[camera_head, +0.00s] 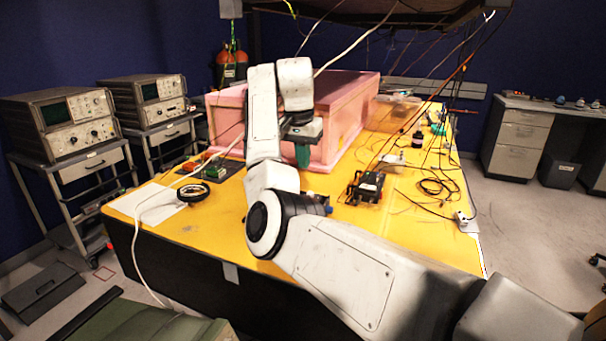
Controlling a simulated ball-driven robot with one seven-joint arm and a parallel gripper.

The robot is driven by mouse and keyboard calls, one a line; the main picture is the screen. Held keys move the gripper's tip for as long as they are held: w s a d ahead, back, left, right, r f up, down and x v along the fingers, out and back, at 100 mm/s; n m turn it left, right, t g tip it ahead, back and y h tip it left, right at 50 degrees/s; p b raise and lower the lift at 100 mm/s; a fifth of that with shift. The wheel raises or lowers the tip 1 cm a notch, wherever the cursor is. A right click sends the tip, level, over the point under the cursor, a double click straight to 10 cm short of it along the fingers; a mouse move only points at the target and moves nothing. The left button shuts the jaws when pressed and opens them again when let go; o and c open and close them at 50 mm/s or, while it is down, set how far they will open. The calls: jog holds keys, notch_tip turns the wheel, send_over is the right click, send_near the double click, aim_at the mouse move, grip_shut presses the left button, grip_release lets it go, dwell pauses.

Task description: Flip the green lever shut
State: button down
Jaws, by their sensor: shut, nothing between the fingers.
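The pink foam enclosure (348,108) stands on the yellow table, behind my arm. My gripper (302,157), with teal fingers, points down in front of the enclosure's near side. It is shut and empty; I cannot tell whether it touches the foam. A small green part (214,168) sits on a dark plate left of my gripper, near the enclosure's left corner. It may be the green lever, but it is too small to tell its position. My arm covers part of the enclosure's front.
A black device (366,187) and loose cables (437,186) lie right of my gripper. Cables hang overhead. The yellow tabletop (222,225) is clear in front of the ring.

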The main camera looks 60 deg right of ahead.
jog(key=x, duration=0.3)
jog(key=a+p+x, duration=0.1)
jog(key=x, duration=0.7)
jog(key=shift+s+a+f+p, duration=0.1)
jog(key=shift+a+f+p, duration=0.05)
jog(key=shift+f+p, duration=0.2)
jog(key=shift+a+f, duration=0.1)
jog(key=shift+f, duration=0.4)
jog(key=shift+f, duration=0.1)
jog(key=shift+a+f, duration=0.1)
jog(key=shift+f, duration=0.15)
jog(key=shift+a+f+h, duration=0.2)
jog(key=shift+f+h, duration=0.1)
jog(key=shift+h, duration=0.2)
jog(key=shift+a+r+h, duration=0.1)
jog(key=shift+h, duration=0.2)
jog(key=shift+d, duration=0.2)
jog(key=shift+d+r, duration=0.3)
jog(key=shift+d, duration=0.3)
